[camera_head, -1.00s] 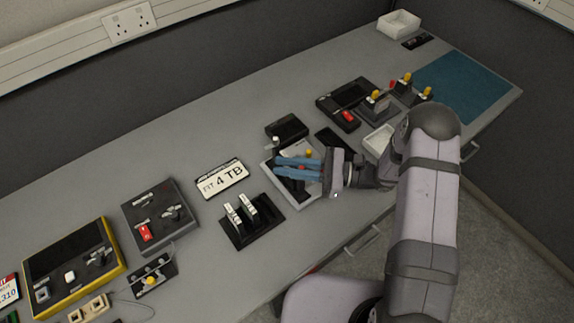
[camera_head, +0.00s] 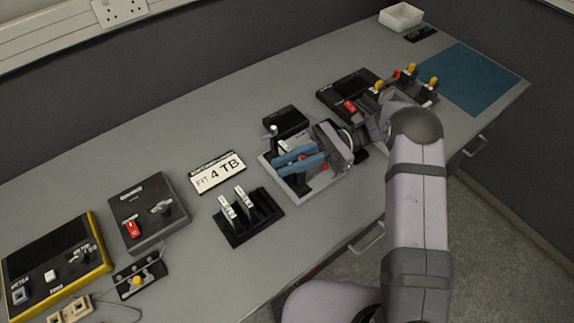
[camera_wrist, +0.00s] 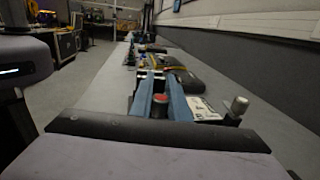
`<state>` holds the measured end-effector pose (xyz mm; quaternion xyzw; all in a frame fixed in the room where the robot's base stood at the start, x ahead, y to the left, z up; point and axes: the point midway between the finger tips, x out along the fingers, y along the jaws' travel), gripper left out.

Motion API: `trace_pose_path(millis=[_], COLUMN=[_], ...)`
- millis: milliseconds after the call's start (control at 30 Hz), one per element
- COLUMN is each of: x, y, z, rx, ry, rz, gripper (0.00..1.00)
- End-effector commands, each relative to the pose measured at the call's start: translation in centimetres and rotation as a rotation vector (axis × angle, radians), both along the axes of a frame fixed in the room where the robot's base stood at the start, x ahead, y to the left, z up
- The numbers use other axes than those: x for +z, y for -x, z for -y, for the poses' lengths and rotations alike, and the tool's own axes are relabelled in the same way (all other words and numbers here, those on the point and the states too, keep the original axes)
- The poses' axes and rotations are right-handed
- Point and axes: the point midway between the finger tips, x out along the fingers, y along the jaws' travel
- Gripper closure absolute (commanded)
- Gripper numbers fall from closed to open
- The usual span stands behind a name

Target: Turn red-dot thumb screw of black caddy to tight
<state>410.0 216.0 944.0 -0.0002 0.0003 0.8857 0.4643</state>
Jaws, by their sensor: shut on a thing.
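My gripper (camera_head: 296,162), with two blue fingers, is over the black caddy in a light tray (camera_head: 318,186) at the middle of the bench. In the wrist view the blue fingers (camera_wrist: 160,88) run on both sides of a dark knob with a red top, the red-dot thumb screw (camera_wrist: 159,102). They are shut on it. The fingers and wrist hide most of the black caddy, and I cannot make out the screw's turn angle.
A black box (camera_head: 286,121) sits just behind the tray. Devices with yellow knobs (camera_head: 432,82) stand to the right. Bench behind the plate is clear.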

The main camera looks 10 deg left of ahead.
Motion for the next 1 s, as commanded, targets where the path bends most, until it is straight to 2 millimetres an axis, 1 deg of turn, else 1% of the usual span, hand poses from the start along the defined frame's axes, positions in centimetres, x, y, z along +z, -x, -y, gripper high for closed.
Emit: trace_pose_path(millis=[33,233,633,667,700,733,1000], x=[-0.23,-0.04,0.06,0.06,0.05,0.05,0.04], y=[0.04,0.19,0.22,0.22,0.22,0.22,0.22], z=[0.00,0.13,0.15,0.15,0.15,0.16,0.16], rx=[0.019,0.065,0.073,0.073,0.072,0.072,0.072], ry=[-0.001,-0.001,-0.001,-0.001,-0.001,-0.001,-0.001], rz=[0.001,0.001,-0.001,-0.001,-0.001,-0.001,-0.001], gripper=[1.00,1.00,1.00,0.82,0.73,0.66,0.65])
